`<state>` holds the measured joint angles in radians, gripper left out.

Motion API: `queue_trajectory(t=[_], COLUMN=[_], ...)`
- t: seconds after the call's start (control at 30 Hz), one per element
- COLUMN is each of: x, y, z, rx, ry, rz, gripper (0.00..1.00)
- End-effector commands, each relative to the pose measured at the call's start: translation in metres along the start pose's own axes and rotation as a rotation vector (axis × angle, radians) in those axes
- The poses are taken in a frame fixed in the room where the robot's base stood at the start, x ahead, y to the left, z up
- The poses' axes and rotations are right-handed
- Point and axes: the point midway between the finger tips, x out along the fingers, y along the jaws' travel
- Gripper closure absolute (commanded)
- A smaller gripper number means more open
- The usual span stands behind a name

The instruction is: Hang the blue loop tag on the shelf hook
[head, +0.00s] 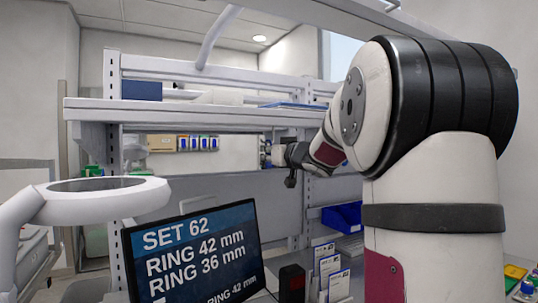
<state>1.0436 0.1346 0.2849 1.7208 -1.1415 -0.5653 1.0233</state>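My gripper (291,172) is small and dark at the end of my arm, in front of the upright right of centre and below the shelf (215,114). Its fingers point down and are too small to show whether they are open or shut. I cannot make out anything held in it. Several small blue pieces (198,143) show in a row under the shelf at the left; I cannot tell whether one is the blue loop tag. I cannot make out the shelf hook.
A monitor (190,250) reading "SET 62" and a ring-shaped lamp (103,190) stand at the front left. A blue bin (343,217) is behind my arm. Upright white cards (330,272) and a dark block (291,284) stand at the bottom. My upper arm hides much of the right side.

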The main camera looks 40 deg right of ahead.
Motion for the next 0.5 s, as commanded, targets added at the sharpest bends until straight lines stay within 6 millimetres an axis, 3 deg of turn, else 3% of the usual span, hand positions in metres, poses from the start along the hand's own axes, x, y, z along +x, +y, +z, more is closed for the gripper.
queue_trajectory(t=[0.47, 0.5], x=[-0.0002, -0.0002], y=[0.0, 0.0], z=[0.0, 0.0], rx=[0.0, 0.0], ry=[0.0, 0.0], rz=[0.0, 0.0], gripper=[1.0, 0.9])
